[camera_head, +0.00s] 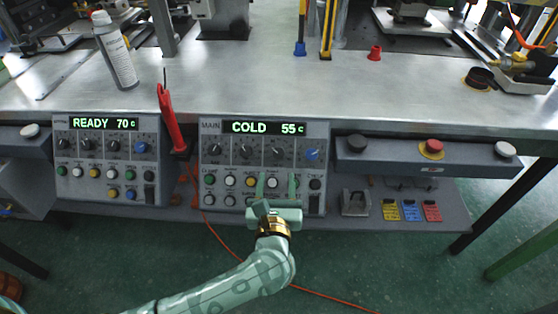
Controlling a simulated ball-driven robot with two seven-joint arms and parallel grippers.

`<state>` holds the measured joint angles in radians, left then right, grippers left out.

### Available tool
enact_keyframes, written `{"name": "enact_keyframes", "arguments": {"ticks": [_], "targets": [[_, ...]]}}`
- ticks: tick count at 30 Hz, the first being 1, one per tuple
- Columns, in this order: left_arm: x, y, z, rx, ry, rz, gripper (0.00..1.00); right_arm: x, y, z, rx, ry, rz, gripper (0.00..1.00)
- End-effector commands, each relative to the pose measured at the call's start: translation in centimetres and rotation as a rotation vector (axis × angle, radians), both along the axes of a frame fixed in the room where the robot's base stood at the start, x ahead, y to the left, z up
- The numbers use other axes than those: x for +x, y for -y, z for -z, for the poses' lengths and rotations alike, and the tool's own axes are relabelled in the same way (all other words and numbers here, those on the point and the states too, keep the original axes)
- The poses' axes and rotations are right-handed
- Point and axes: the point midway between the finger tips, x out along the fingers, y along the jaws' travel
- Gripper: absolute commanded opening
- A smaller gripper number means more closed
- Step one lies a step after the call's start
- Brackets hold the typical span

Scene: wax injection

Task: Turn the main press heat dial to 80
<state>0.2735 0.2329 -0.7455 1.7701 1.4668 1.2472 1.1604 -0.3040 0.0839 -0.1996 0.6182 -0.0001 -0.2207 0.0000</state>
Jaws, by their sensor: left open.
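The main press control panel (222,207) hangs under the front edge of the bench, and its green display (262,128) reads COLD 55 c. Below the display is a row of black dials and a blue dial (312,154) at the right end. The dial labels are too small to read, so I cannot tell which is the heat dial. My left gripper (278,183) is open and empty, its two fingers pointing up in front of the panel's lower button rows. The fingertips are below the dials, and the fingers hide some buttons. My right gripper is out of view.
A second panel (74,188) to the left reads READY 70 c. A red-handled tool (170,118) stands between the panels. A box with a red button (433,147) is to the right. A spray can (116,55) stands on the bench (230,80).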

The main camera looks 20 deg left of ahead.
Motion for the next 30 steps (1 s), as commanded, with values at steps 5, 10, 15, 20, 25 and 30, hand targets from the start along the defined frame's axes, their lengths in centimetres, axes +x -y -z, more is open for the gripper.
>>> {"name": "enact_keyframes", "arguments": {"ticks": [5, 10, 15, 20, 25, 30], "targets": [[4.0, -1.2, 0.4, 0.004, -0.001, 0.0, 0.49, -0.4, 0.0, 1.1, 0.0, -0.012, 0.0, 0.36], [6.4, -1.9, 0.3, 0.004, -0.001, -0.001, 0.49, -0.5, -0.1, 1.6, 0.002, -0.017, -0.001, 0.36], [7.2, -2.2, 0.1, 0.004, -0.001, 0.0, 0.49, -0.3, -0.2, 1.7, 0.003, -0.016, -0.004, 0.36], [7.3, -2.2, 0.0, 0.003, -0.001, 0.0, 0.49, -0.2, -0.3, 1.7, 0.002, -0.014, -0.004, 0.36], [7.3, -2.2, 0.0, 0.004, -0.001, 0.0, 0.24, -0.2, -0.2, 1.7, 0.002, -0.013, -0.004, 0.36], [7.2, -2.2, 0.1, 0.004, -0.001, -0.001, 0.05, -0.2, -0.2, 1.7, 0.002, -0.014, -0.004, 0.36]]}}
